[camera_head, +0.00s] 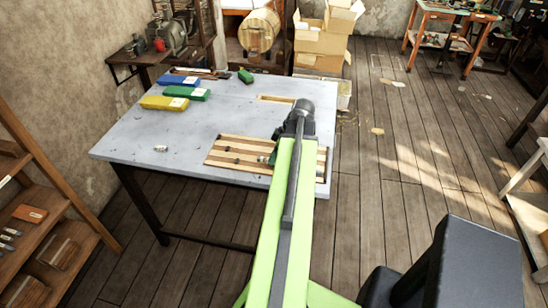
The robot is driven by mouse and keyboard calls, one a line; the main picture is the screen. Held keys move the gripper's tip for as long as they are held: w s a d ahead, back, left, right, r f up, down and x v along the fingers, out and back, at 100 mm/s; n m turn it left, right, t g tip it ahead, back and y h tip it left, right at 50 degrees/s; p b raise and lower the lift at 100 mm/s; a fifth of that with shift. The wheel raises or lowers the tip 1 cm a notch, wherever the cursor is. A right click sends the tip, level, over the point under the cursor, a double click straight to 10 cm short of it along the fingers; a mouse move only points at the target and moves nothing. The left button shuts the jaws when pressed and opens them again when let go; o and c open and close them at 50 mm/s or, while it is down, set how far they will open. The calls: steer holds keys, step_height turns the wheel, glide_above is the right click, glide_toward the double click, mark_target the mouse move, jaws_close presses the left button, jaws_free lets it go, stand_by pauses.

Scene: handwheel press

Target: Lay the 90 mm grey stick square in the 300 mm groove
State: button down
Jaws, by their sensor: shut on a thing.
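A wooden board with long grooves (222,149) lies flat near the front right of the grey table. Several small dark pieces (228,149) lie on or in it; their exact grooves are too small to tell. My gripper (273,157) is low over the board's right part, mostly hidden behind my green arm. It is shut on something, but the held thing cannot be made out. I cannot tell the grey stick or the 300 mm groove apart here. My arm also covers part of the board.
A small light piece (160,149) lies near the left front.

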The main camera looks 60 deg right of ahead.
steer(key=shift+f, duration=0.45)
steer(key=shift+f, duration=0.15)
steer(key=shift+f+b, duration=0.1)
steer(key=shift+b, duration=0.25)
steer(key=shift+f+b, duration=0.6)
steer(key=c, duration=0.9)
jaws_free()
steer(key=shift+w, duration=0.1)
steer(key=shift+r, duration=0.1)
